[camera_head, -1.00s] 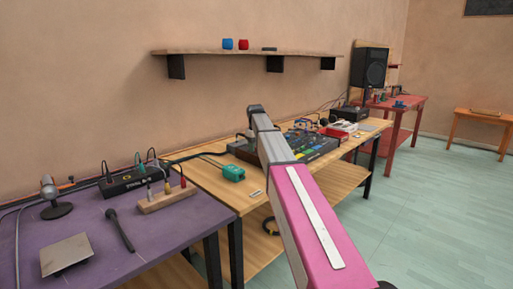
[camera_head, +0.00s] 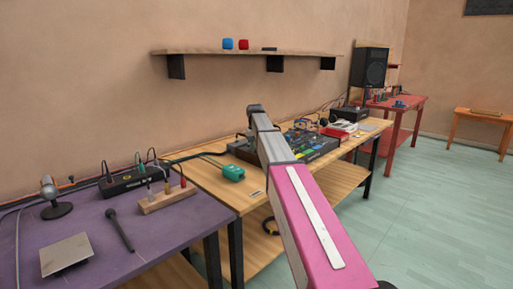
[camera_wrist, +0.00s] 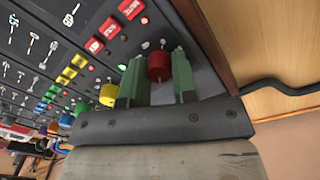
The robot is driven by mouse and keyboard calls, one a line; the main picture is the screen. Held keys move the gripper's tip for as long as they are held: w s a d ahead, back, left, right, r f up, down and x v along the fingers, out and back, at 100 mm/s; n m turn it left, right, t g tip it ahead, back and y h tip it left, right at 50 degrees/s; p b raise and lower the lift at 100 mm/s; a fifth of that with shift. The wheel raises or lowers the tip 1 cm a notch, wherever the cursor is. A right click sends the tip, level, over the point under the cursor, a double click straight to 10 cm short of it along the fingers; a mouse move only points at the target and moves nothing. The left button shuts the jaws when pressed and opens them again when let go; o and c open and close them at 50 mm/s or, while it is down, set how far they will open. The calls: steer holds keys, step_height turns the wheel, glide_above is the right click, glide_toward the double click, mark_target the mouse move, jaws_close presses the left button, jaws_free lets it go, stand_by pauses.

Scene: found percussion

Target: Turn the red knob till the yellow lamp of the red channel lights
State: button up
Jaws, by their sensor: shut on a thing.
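In the wrist view, the red knob (camera_wrist: 159,67) stands on the dark mixer panel between the two green fingers of my gripper (camera_wrist: 160,80). My gripper is shut on it. Small pale dots (camera_wrist: 145,45) sit just above the knob; I see no clear yellow glow there. A small red light (camera_wrist: 144,20) glows farther up the red channel, next to a red button (camera_wrist: 131,8). In the head view, the mixer (camera_head: 318,145) lies on the wooden table, partly behind my arm; the knob and fingertips are hidden there.
In the wrist view, a yellow knob (camera_wrist: 108,95) and other coloured knobs and buttons stand left of the fingers. A wooden side edge (camera_wrist: 207,40) and a black cable (camera_wrist: 285,87) lie to the right.

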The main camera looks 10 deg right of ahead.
steer(key=shift+m, duration=1)
steer(key=o, duration=0.9)
steer(key=r, duration=1)
steer(key=shift+a+r, duration=0.25)
steer(key=shift+r, duration=0.15)
